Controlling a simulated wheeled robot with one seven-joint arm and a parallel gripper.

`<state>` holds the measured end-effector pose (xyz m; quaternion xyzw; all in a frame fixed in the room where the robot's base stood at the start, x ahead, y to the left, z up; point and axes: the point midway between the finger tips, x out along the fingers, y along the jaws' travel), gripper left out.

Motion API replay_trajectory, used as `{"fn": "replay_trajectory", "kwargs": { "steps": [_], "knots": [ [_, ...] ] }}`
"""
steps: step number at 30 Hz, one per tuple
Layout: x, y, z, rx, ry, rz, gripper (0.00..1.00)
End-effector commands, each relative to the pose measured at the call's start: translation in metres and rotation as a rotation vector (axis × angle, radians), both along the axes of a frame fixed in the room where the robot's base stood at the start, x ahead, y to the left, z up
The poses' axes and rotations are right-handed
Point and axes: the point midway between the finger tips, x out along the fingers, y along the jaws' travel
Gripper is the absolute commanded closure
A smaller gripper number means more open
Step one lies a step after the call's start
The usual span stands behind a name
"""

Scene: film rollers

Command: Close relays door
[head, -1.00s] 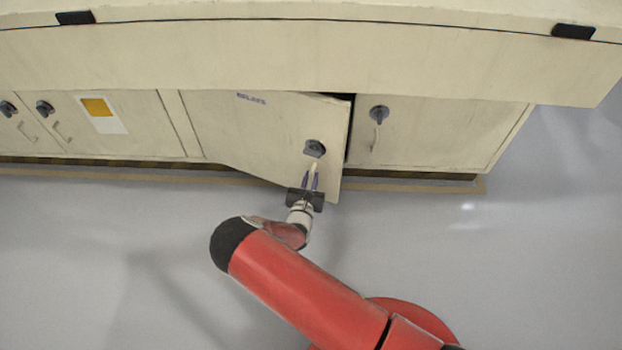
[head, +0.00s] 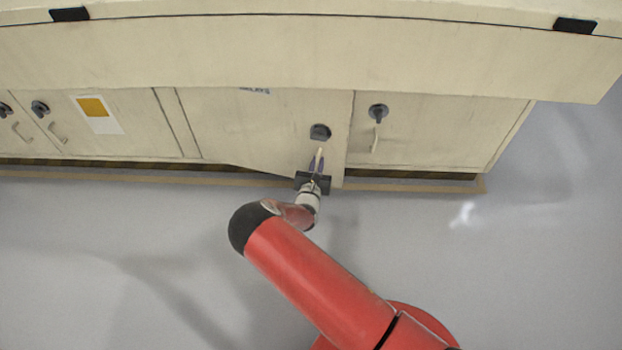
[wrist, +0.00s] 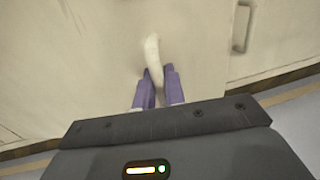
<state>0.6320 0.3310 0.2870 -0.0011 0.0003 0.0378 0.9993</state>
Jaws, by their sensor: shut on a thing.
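The relays door (head: 255,130) is the cream cabinet door in the middle of the head view, with its blue label partly cut off by the overhang above. It stands slightly ajar, its lower edge still out past the cabinet front. A dark round knob (head: 320,132) is on its right side. My gripper (head: 317,165) is at the door's lower right, below the knob. In the wrist view its purple fingers (wrist: 159,86) are shut on the pale door handle (wrist: 153,58). The door fills most of that view.
A neighbouring door (head: 440,135) with a knob and handle is to the right. More doors with a yellow-and-white label (head: 97,110) are on the left. A cream overhang (head: 300,55) juts out above the doors. The grey floor (head: 120,270) in front is clear.

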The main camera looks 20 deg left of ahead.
Motion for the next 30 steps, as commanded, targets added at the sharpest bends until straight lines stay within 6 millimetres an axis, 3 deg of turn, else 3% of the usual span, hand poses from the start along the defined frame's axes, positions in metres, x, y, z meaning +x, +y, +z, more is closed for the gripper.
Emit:
{"fn": "replay_trajectory", "kwargs": {
  "steps": [6, 12, 24, 25, 30],
  "knots": [
    [0.067, 0.001, -0.008, 0.006, -0.004, 0.002, 1.0],
    [0.105, 0.007, -0.004, 0.003, -0.003, 0.005, 1.0],
    [0.114, 0.007, 0.002, -0.002, -0.002, 0.008, 1.0],
    [0.114, 0.007, 0.003, -0.002, -0.003, 0.008, 0.86],
    [0.114, 0.007, 0.003, -0.003, -0.004, 0.008, 0.84]
  ]
}}
